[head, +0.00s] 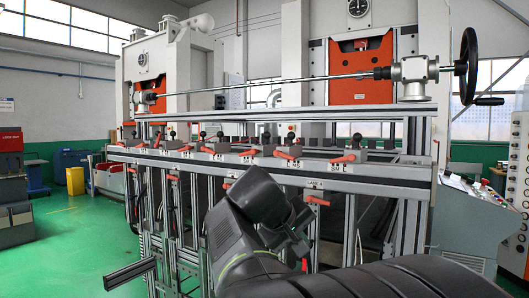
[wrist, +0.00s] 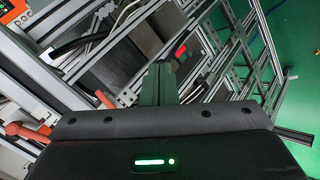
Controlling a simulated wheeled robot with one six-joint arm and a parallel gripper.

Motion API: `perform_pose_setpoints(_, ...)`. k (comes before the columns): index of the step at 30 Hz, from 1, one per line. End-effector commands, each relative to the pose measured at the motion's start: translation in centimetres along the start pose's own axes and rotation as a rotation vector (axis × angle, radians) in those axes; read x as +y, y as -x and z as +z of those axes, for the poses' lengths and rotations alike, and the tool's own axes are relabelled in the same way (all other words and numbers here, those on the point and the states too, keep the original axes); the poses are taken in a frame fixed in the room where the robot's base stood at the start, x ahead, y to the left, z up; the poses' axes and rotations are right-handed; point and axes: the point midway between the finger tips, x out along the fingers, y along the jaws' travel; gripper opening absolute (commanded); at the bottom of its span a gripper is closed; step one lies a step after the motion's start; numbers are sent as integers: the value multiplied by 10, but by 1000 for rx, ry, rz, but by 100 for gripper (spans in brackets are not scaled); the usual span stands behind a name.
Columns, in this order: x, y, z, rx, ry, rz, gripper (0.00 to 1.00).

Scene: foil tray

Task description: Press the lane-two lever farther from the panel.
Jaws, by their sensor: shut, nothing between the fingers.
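Several red-orange levers line the front rail of the metal frame in the head view. One lever (head: 343,159) is near the right end, another (head: 318,201) hangs below the rail beside a small label (head: 312,184), and another (head: 282,154) is further left. The label is too small to read surely, so I cannot tell which levers belong to lane two. The control panel (head: 480,190) stands at the right. My gripper (wrist: 158,82) is shut and empty in the wrist view. A red-orange lever (wrist: 25,132) lies left of it, apart from it.
The front rail (head: 380,180) and its upright posts fill the space ahead of my arm. A long shaft with a handwheel (head: 470,65) runs above. Bars and struts crowd the wrist view, with green floor (wrist: 295,60) at its right. Open floor (head: 75,235) lies left.

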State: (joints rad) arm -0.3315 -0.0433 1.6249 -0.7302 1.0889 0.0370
Motion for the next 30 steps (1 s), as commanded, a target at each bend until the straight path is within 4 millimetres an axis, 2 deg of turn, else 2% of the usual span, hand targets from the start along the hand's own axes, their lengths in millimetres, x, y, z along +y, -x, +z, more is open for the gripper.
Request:
perform_pose_setpoints(1, 15, 21, -40, 61, 28, 75, 0)
perform_pose_setpoints(3, 37, 53, -83, 130, 50, 182, 0)
perform_pose_setpoints(6, 60, 99, -130, 213, 55, 313, 0)
perform_pose_setpoints(10, 80, 146, -166, 286, 44, 434, 0)
perform_pose_setpoints(12, 86, 163, -176, 310, 36, 475, 0)
perform_pose_setpoints(16, 91, 177, -183, 327, 27, 510, 0)
perform_pose_setpoints(30, 92, 178, -183, 328, 27, 512, 0)
